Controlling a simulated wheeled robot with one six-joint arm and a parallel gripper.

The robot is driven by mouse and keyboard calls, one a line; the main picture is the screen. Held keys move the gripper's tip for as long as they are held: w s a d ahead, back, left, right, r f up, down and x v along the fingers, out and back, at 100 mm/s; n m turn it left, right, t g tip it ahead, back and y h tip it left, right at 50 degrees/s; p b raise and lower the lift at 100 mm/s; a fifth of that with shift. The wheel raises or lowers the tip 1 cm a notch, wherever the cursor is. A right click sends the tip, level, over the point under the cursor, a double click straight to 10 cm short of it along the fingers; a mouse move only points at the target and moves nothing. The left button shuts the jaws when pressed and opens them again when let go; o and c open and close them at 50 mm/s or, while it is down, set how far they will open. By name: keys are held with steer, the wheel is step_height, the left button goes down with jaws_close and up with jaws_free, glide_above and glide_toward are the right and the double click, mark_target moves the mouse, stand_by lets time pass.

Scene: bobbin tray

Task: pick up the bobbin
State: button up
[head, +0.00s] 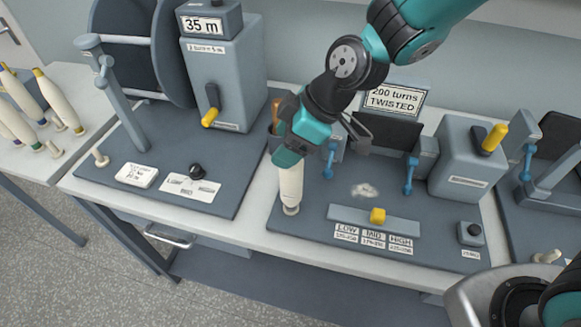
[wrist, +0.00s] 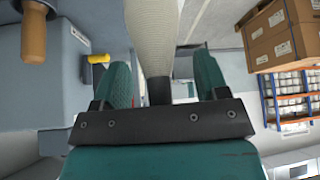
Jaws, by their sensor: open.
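A cream bobbin (head: 291,186) stands upright on a small peg at the left front of the right-hand grey machine board. My gripper (head: 291,155) is over its upper part, which is hidden behind the teal fingers in the head view. In the wrist view the pale bobbin (wrist: 153,35) with its dark end lies between the two spread teal fingers of my gripper (wrist: 163,78). The jaws are open, with a gap visible on the right side; contact on the left cannot be told.
A brown wooden handle (head: 276,108) rises just behind my gripper. A yellow slider (head: 378,216) on a grey bar and a sign reading 200 turns TWISTED (head: 396,98) are to the right. A winder with a yellow-handled crank (head: 210,117) stands left.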

steer(key=shift+a+f, duration=0.1)
steer(key=shift+f, duration=0.05)
jaws_close()
